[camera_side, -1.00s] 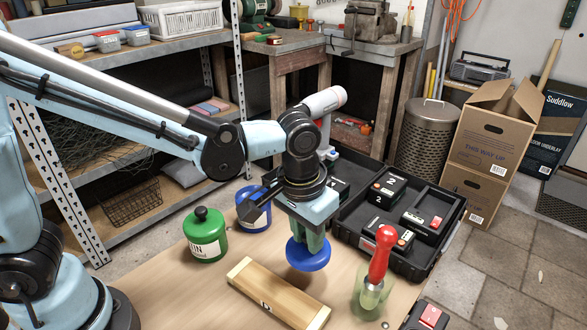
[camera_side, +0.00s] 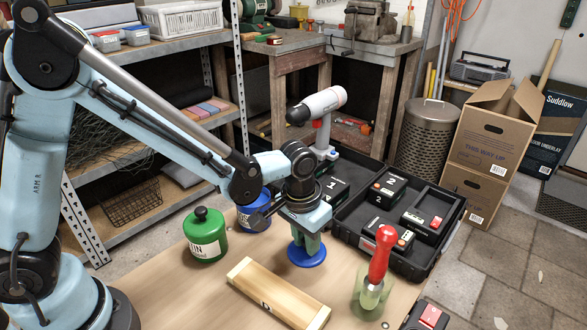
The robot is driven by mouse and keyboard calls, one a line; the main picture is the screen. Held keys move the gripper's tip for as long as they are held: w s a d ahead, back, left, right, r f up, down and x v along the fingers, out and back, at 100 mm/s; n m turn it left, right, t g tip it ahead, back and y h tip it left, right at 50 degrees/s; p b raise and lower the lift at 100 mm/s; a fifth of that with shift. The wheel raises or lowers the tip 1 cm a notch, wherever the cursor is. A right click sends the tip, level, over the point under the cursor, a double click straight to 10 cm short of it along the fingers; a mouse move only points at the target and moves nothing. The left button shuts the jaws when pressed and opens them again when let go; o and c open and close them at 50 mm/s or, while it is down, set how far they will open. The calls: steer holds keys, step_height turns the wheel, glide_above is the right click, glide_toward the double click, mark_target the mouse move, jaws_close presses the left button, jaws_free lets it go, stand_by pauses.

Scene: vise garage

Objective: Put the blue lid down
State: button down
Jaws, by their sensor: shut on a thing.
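The blue lid (camera_side: 307,256) is a round disc at or very close to the wooden table top (camera_side: 190,288); I cannot tell whether it touches. My gripper (camera_side: 306,240) points down from above and is shut on the lid, its fingers covering the lid's middle. The blue jar (camera_side: 253,218) stands behind and left of the lid, partly hidden by my arm.
A green lidded jar (camera_side: 205,236) stands to the left. A wooden box (camera_side: 278,292) lies in front of the lid. A red-handled tool (camera_side: 380,255) stands at the right, near a black case (camera_side: 425,262) with battery packs. The front left table area is clear.

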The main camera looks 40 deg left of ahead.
mark_target(300, 253)
steer(key=shift+f, duration=0.1)
steer(key=c, duration=0.9)
jaws_free()
step_height(300, 253, up, 12)
steer(key=s, duration=0.2)
steer(key=shift+s+a+r+n+t, duration=0.15)
steer(key=shift+s+a+t, duration=0.95)
steer(key=shift+a, duration=1.05)
steer(key=shift+s+a+r+n+t, duration=0.15)
steer(key=shift+s+a+t, duration=0.95)
steer(key=shift+a, duration=1.1)
steer(key=shift+s+a+r+n+t, duration=0.15)
steer(key=shift+s+a+t, duration=0.55)
steer(key=shift+s+a, duration=1.15)
steer(key=shift+w+a, duration=0.3)
steer(key=shift+w, duration=0.05)
